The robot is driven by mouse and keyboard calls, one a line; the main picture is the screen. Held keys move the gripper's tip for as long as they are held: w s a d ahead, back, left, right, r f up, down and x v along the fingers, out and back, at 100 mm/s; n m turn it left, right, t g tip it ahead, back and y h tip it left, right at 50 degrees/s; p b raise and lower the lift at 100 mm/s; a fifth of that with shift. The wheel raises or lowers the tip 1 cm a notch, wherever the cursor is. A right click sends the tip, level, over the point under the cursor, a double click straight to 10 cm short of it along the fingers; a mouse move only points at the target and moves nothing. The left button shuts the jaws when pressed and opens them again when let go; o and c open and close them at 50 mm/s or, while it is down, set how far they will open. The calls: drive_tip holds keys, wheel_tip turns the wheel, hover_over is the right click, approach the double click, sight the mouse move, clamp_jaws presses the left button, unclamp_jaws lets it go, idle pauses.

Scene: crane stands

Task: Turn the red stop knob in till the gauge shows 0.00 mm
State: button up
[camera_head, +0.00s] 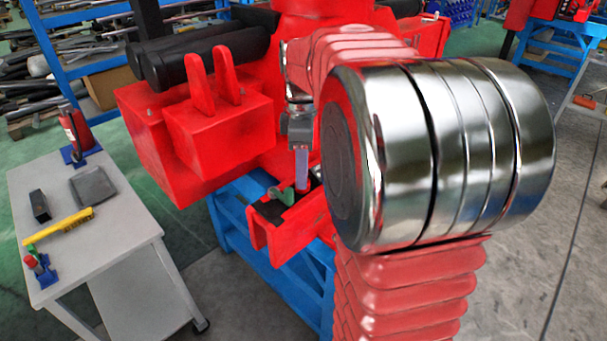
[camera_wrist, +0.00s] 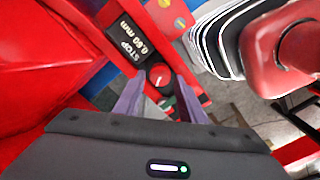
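The red stop knob (camera_wrist: 160,76) with a pale mark is on the red stop block, just below the black gauge display (camera_wrist: 132,40). The display is seen at a slant and seems to read 0.60 mm, with STOP beside it. My gripper (camera_wrist: 160,79) has its two purple-grey fingers apart, one on each side of the knob. I see no clear contact with it. In the head view my gripper (camera_head: 302,186) points down at the red machine (camera_head: 290,230); the knob and display cannot be made out there.
A green part (camera_head: 283,196) sits close to the fingers. A grey table (camera_head: 110,230) at the left holds a yellow bar (camera_head: 58,225), a dark block (camera_head: 39,206) and a dark tray (camera_head: 94,187). Red machine housings (camera_head: 200,130) stand close to my arm.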

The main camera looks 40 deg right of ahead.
drive_tip(key=shift+f, duration=0.95)
drive_tip(key=shift+d, duration=0.1)
drive_tip(key=c, duration=0.8)
